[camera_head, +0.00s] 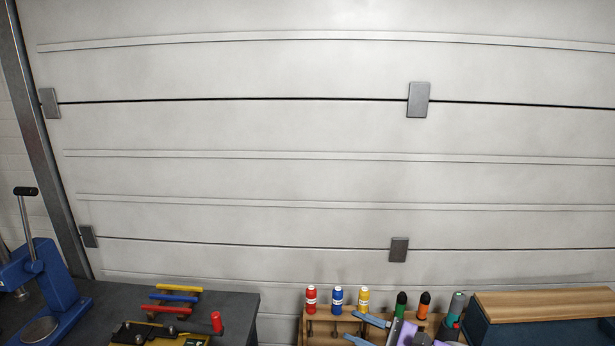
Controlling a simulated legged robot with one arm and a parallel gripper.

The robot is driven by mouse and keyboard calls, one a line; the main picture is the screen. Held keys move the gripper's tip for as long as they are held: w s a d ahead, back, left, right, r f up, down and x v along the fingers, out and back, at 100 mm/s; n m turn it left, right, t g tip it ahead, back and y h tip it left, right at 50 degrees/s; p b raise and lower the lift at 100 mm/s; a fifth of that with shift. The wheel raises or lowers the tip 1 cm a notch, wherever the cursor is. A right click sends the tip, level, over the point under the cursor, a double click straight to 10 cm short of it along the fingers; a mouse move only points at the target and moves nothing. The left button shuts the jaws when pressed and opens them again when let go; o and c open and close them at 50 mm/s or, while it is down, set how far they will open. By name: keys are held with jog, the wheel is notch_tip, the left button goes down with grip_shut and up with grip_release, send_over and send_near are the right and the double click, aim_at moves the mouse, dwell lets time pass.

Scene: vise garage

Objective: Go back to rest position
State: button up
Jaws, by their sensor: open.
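A yellow and black device with a red-knobbed handle (160,335) stands on the dark bench at the lower left, cut off by the bottom edge. I cannot tell for sure whether it is a vise.
A dark workbench (235,305) holds a blue lever press (55,285) and red, blue and yellow-handled tools (174,297). A wooden rack (325,325) with several coloured-handled tools and a dark blue wood-topped box (545,305) stand at the lower right. A pale garage door (300,180) fills the background.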

jog(key=s+a+n+g+h, duration=0.3)
jog(key=s+a+n+g, duration=0.3)
jog(key=s, duration=0.4)
jog(key=s+a+n+g+h, duration=0.2)
jog(key=s+a+n+g, duration=0.35)
jog(key=s, duration=0.35)
jog(key=s+d+n+t+h, duration=0.1)
jog(key=s+d+n+h, duration=0.3)
jog(key=s+d+h, duration=0.8)
jog(key=shift+s+d+f+n, duration=0.35)
jog(key=shift+s+d+f, duration=0.05)
jog(key=shift+s+d, duration=0.6)
jog(key=shift+d, duration=0.15)
